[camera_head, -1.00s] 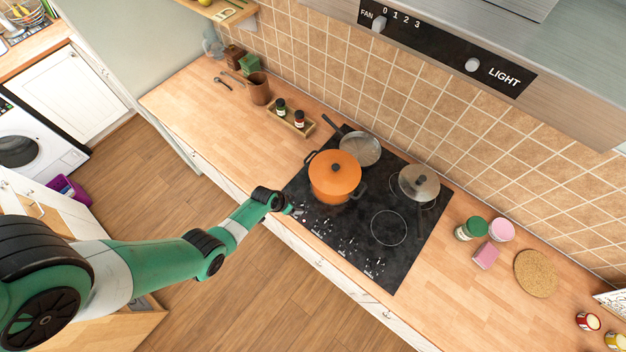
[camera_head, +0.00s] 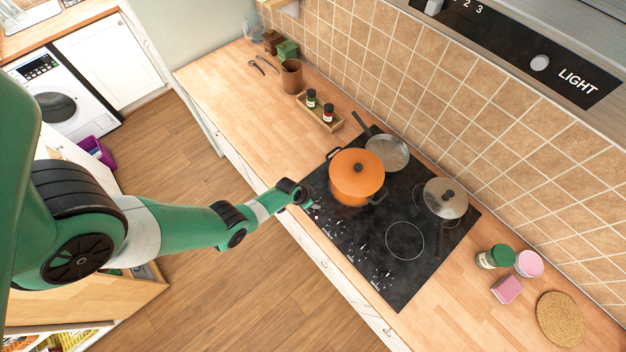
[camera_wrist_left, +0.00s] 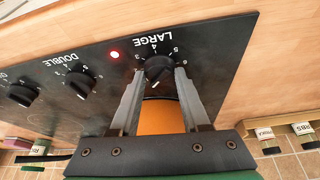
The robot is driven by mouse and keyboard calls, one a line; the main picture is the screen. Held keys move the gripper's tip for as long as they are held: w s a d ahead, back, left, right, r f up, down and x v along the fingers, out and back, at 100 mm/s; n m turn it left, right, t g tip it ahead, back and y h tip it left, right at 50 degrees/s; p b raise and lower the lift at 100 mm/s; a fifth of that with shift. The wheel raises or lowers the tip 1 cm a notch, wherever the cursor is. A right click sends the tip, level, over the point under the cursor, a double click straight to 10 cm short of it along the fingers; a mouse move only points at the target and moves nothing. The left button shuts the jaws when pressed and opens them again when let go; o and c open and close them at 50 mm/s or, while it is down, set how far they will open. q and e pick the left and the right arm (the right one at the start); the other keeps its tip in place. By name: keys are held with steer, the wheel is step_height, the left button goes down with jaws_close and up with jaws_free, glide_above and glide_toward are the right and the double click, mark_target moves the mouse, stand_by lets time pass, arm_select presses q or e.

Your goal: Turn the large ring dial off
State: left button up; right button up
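The large ring dial (camera_wrist_left: 157,69) is a black round knob with a white pointer line, below the upside-down label LARGE on the black hob panel. A red light (camera_wrist_left: 114,54) glows beside it. My left gripper (camera_wrist_left: 160,74) has its two grey fingertips on either side of this dial, with a gap that looks slightly wider than the knob; contact is hard to tell. In the head view my left gripper (camera_head: 309,204) is at the front left corner of the hob (camera_head: 350,240), and the dial is too small to make out there. My right gripper is not in view.
The DOUBLE dial (camera_wrist_left: 79,84) and another dial (camera_wrist_left: 22,94) sit to the left in the wrist view. An orange pot (camera_head: 357,176), a pan (camera_head: 387,152) and a lidded pan (camera_head: 445,198) stand on the hob. The wooden counter (camera_head: 235,105) left of it is largely clear.

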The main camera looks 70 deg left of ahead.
arm_select(q)
jaws_close()
steer(key=shift+n, duration=0.3)
steer(key=n+y, duration=0.1)
steer(key=n, duration=0.1)
steer(key=shift+w+d+n+g, duration=0.1)
steer(key=shift+n+g, duration=0.2)
steer(key=shift+n, duration=0.1)
steer(key=shift+f+n+g+y+b, duration=0.1)
steer(key=shift+n+g+y+b, duration=0.35)
steer(key=shift+n, duration=0.75)
steer(key=shift+w+d+n+g+y+b, duration=0.1)
steer(key=shift+n+g+y+b, duration=0.25)
steer(key=shift+n+b, duration=0.9)
steer(key=shift+n+p, duration=0.3)
steer(key=shift+n, duration=0.15)
